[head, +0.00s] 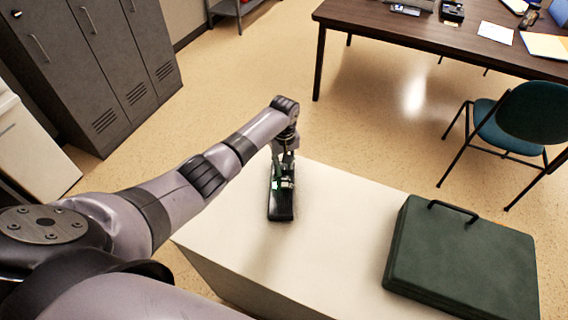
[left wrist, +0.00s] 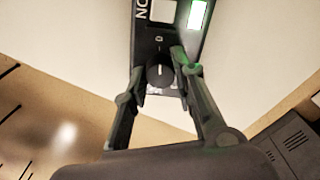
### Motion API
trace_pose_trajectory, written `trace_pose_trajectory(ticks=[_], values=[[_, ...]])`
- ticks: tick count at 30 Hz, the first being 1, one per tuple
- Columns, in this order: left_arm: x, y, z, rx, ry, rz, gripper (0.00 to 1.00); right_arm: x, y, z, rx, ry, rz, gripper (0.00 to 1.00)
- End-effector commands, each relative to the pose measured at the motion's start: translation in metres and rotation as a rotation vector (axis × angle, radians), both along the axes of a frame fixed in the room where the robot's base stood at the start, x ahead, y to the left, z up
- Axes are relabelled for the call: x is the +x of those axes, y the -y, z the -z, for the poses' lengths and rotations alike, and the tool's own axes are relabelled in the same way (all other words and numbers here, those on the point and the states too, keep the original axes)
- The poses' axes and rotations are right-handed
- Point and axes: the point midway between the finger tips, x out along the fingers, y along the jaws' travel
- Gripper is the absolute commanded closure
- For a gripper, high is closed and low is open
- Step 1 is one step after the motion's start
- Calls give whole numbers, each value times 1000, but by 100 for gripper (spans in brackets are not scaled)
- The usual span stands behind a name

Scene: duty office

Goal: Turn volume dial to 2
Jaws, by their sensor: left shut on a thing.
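A dark radio-like device (head: 281,207) lies on the white-topped surface in the head view. In the left wrist view the device (left wrist: 150,40) shows a lit green display, a pale square panel, partial white lettering and a round black dial (left wrist: 160,77). The dial has a short white mark, and a small character, perhaps a 0, is printed beyond it. My left gripper (head: 285,172) reaches down over the device. In the left wrist view its two fingers (left wrist: 158,70) sit on either side of the dial, shut on it. Other dial numbers cannot be read. My right gripper is out of view.
The white surface (head: 330,245) bears a dark green case (head: 460,262) at right, with clear room between it and the device. Grey lockers (head: 105,60) stand at left. A brown desk (head: 400,28) and a teal chair (head: 530,115) stand beyond.

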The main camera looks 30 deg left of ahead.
Motion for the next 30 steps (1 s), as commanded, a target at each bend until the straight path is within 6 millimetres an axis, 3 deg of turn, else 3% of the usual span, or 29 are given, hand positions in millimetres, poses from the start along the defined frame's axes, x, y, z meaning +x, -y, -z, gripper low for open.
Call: trace_pose_trajectory(ticks=[11, 30], values=[[0, 0, -2, 0, -1, 233, 100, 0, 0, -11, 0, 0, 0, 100], [0, 0, 0, -1, -1, 841, 100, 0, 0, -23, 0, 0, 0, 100]])
